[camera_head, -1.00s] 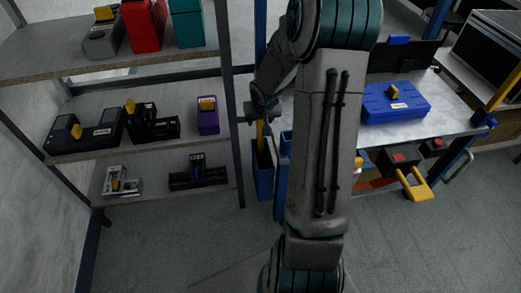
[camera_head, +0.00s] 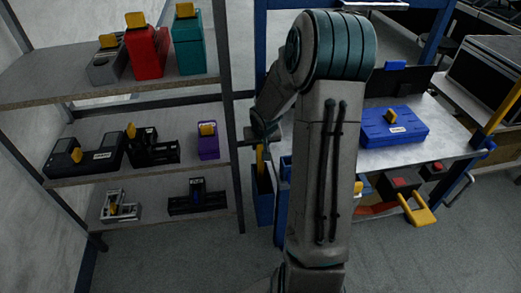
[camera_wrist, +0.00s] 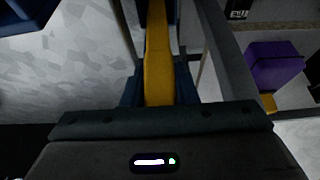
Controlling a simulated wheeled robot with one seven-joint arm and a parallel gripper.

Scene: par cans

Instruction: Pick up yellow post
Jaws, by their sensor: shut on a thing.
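The yellow post (camera_wrist: 158,65) is a long, straight bar running up the middle of the wrist view. It also shows in the head view as a thin upright strip (camera_head: 260,160), with its lower end inside a tall dark blue bin (camera_head: 263,205). My gripper (camera_head: 263,131) is at the upper part of the post, beside the shelf's upright. In the wrist view my gripper (camera_wrist: 158,88) has a dark blue finger on each side of the post and is shut on it. The post's lower end is hidden.
A metal shelf (camera_head: 60,85) with several tool cases stands close on the left. A workbench (camera_head: 440,140) holding a blue toolbox (camera_head: 393,127) stands right. Open grey floor (camera_head: 170,255) lies in front.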

